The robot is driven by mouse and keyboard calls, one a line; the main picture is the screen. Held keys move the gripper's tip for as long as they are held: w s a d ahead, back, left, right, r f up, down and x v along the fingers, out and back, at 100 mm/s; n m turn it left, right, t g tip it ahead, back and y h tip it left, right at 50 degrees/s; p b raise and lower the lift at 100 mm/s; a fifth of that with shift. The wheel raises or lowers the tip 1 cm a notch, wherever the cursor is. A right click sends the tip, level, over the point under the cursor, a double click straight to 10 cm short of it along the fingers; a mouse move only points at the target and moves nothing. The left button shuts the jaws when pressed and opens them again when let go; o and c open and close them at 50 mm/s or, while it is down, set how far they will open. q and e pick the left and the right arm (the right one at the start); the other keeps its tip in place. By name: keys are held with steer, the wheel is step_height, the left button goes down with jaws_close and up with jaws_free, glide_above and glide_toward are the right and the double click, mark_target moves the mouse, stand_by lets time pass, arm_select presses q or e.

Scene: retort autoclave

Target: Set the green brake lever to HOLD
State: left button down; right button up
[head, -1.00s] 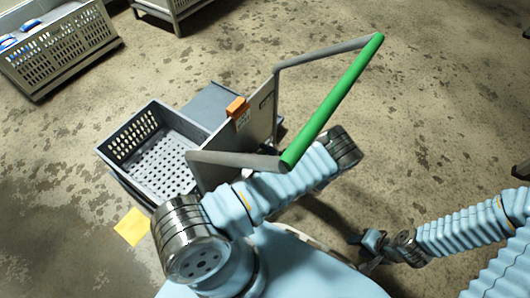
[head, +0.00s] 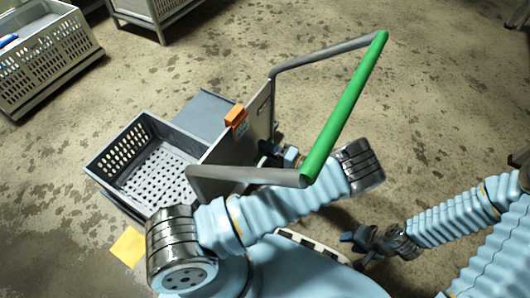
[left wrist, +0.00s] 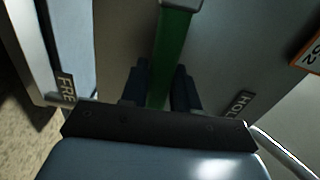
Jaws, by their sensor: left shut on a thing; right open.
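The green brake lever (left wrist: 173,50) stands between the two dark fingers of my left gripper (left wrist: 162,88) in the left wrist view. The gripper is shut on it. A FREE label (left wrist: 67,88) is left of the lever and a HOLD label (left wrist: 240,103) is right of it; the lever lies between them. In the head view my left gripper (head: 285,156) shows partly beside the cart's upright panel (head: 240,140), and the lever is hidden there. My right gripper (head: 357,245) is open and empty at lower right, above the floor.
The cart's push handle has a long green grip (head: 345,110) above my left forearm. A grey perforated basket (head: 143,170) sits on the cart. An orange tag (head: 235,115) is on the panel. Other crates (head: 45,70) stand at upper left. Floor at right is open.

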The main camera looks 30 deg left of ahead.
mark_target(251, 140)
arm_select(q)
steer(key=r+n, duration=0.1)
steer(key=n, duration=0.1)
steer(key=r+n, duration=0.2)
steer(key=shift+s+n, duration=0.3)
steer(key=shift+s, duration=0.1)
steer(key=shift+s+a+r+n+b, duration=0.1)
steer(key=shift+s+r+n, duration=0.3)
steer(key=shift+n, duration=0.35)
steer(key=shift+s+d+r+n+b, duration=0.15)
steer(key=shift+s+r+n, duration=0.1)
steer(key=shift+r+n, duration=0.35)
steer(key=shift+s+a+r+n+b, duration=0.15)
steer(key=shift+s+r+n, duration=0.15)
steer(key=shift+n, duration=0.55)
steer(key=c, duration=0.9)
jaws_free()
steer(key=d, duration=0.9)
steer(key=s+d, duration=0.1)
steer(key=d, duration=0.3)
steer(key=shift+s+d, duration=0.1)
steer(key=shift+d, duration=0.3)
